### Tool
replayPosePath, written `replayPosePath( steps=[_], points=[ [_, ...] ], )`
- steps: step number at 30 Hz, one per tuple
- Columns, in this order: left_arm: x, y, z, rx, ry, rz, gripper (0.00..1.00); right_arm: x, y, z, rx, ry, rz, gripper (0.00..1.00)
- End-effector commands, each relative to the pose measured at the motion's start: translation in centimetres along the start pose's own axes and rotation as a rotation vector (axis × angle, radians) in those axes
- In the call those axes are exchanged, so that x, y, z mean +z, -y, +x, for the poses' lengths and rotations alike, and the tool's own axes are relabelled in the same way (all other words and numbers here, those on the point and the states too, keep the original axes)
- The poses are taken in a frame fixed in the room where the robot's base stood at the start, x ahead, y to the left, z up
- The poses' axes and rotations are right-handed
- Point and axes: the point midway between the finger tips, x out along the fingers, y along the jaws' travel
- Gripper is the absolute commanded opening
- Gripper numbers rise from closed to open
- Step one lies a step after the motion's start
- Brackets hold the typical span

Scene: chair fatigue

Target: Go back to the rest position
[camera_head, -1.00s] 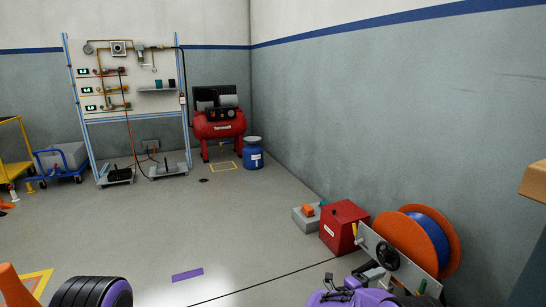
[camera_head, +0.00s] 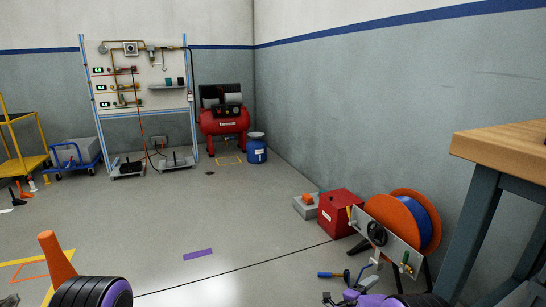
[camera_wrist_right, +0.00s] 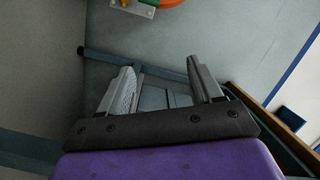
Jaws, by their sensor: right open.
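My right gripper (camera_head: 358,273) is low in the head view, left of the workbench and in front of the hose reel. In the right wrist view my right gripper (camera_wrist_right: 160,68) has its two grey fingers apart, with nothing between them. My left arm shows only as a black and purple link at the lower left of the head view; its gripper cannot be made out.
A wooden-topped workbench (camera_head: 505,148) stands close on the right. The orange and blue hose reel (camera_head: 422,218) and red box (camera_head: 338,212) are along the wall. An orange cone (camera_head: 56,258) stands at left.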

Motion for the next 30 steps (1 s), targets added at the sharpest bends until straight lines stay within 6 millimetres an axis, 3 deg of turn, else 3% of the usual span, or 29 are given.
replayPosePath(
  steps=[8, 14, 17, 20, 22, 27, 30],
  points=[
    [-1.3, 0.3, -3.0, 0.000, -0.001, 0.001, 0.43, -1.1, -4.2, -3.2, -0.009, 0.254, -0.325, 0.65],
    [-3.3, 0.7, -7.7, 0.000, -0.003, 0.001, 0.43, -6.0, -7.3, -7.5, 0.026, 0.506, -0.630, 0.65],
    [-4.7, 1.0, -11.1, 0.000, -0.003, 0.002, 0.43, -10.4, -8.4, -10.6, 0.065, 0.654, -0.792, 0.65],
    [-6.6, 1.4, -15.6, 0.000, -0.004, 0.002, 0.43, -17.2, -8.6, -14.7, 0.132, 0.827, -0.966, 0.65],
    [-8.0, 1.7, -19.0, -0.001, -0.005, 0.002, 0.43, -22.8, -7.8, -17.9, 0.189, 0.949, -1.075, 0.65],
    [-11.2, 2.4, -26.7, -0.001, -0.007, 0.003, 0.43, -35.7, -3.4, -24.3, 0.332, 1.163, -1.243, 0.65],
    [-12.4, 2.6, -29.8, -0.001, -0.007, 0.003, 0.43, -39.8, -0.6, -25.7, 0.379, 1.189, -1.268, 0.65]
  ],
)
